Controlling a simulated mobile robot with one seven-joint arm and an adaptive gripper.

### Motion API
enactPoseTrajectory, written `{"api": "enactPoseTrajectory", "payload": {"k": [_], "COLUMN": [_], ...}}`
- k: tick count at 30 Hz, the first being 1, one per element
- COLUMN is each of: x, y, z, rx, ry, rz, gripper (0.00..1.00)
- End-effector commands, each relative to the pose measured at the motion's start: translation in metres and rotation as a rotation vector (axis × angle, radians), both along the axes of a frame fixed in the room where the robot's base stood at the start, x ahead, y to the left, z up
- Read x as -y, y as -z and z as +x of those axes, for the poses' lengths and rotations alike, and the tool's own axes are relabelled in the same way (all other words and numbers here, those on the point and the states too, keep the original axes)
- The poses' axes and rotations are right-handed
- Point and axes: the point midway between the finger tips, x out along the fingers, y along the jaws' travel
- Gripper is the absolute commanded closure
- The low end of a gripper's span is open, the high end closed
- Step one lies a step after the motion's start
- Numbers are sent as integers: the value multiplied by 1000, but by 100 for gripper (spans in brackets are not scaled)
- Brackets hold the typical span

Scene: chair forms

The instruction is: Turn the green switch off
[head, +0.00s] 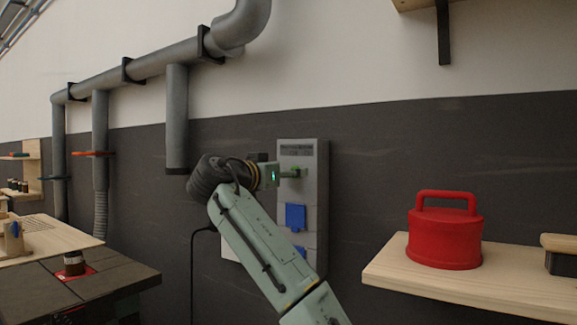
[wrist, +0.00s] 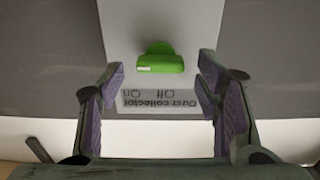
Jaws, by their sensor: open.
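The green switch (wrist: 160,62) is a bright green knob with a bar-shaped handle on a grey panel (wrist: 118,45). In the wrist view its label (wrist: 160,99) appears upside down, with the words Dust collector, Off and On. The handle lies roughly level across the picture. My gripper (wrist: 163,78) is open, with one purple-padded finger on each side of the switch and clear gaps to it. In the head view my gripper (head: 290,174) is at the upper part of the wall panel (head: 312,160) and partly hides the green switch (head: 296,172).
Blue covers, one of them a square flap (head: 295,217), sit on the panel below the switch. A wooden shelf (head: 400,277) with a red canister (head: 445,235) is at the right. Grey pipes (head: 177,120) run along the wall at the left, above a worktable (head: 115,275).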

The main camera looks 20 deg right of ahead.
Motion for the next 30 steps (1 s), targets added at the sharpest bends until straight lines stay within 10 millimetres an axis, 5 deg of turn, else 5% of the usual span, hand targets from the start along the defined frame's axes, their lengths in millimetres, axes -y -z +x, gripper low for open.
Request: {"api": "enactPoseTrajectory", "payload": {"k": [13,30], "x": [10,10], "y": [0,0], "z": [8,8], "rx": [1,1], "ry": [-1,-1], "rz": [-1,-1], "gripper": [42,80]}}
